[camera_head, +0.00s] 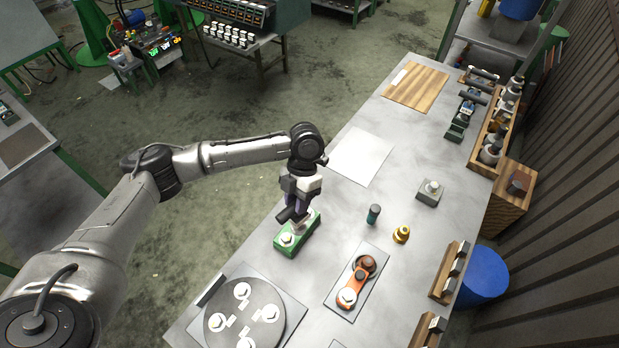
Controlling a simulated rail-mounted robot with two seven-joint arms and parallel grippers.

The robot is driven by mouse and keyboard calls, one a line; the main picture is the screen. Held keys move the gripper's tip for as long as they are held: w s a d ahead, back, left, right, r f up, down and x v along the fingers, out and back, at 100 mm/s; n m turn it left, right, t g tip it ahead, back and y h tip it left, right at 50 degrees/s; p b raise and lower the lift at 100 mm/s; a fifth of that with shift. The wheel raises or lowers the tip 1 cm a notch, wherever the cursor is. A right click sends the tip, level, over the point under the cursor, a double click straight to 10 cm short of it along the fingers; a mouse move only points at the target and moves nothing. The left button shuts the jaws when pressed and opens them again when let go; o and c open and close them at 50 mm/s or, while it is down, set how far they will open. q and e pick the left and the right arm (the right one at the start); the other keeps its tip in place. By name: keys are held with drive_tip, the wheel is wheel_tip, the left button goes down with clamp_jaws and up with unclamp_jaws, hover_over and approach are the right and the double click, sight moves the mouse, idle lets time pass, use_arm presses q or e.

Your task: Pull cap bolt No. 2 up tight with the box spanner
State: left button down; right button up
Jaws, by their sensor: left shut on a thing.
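My left gripper (299,207) points down over a small green block (297,244) on the bench. It is shut on what looks like the box spanner (290,214), a dark bar with a pale lower part at the block. The fingers hide much of it, and I cannot tell whether it touches the block. A pale hex-topped piece (287,238) sits on the block's near end. The dark round cap (230,323) lies on a plate at the lower left, with several pale bolt heads on it. I cannot read which is No. 2. My right gripper is not in view.
A plate with an orange link part (355,283) lies right of the green block. A pale sheet (362,156) lies flat. Wooden racks (449,273) line the right edge.

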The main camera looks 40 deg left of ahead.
use_arm(q)
drive_tip(key=s+n+t+h+p, duration=0.1)
drive_tip(key=n+t+p, duration=0.1)
drive_tip(key=n+p, duration=0.4)
drive_tip(key=s+a+f+n+t+h+p, duration=0.1)
drive_tip(key=n+t+p, duration=0.1)
drive_tip(key=n+p, duration=0.4)
drive_tip(key=s+a+f+n+t+h+p, duration=0.1)
drive_tip(key=n+t+p, duration=0.1)
drive_tip(key=n+p, duration=0.3)
drive_tip(key=shift+s+a+f+n+t+p, duration=0.1)
drive_tip(key=shift+s+a+n+t+p, duration=0.2)
drive_tip(key=shift+p, duration=1.4)
drive_tip(key=shift+d, duration=0.1)
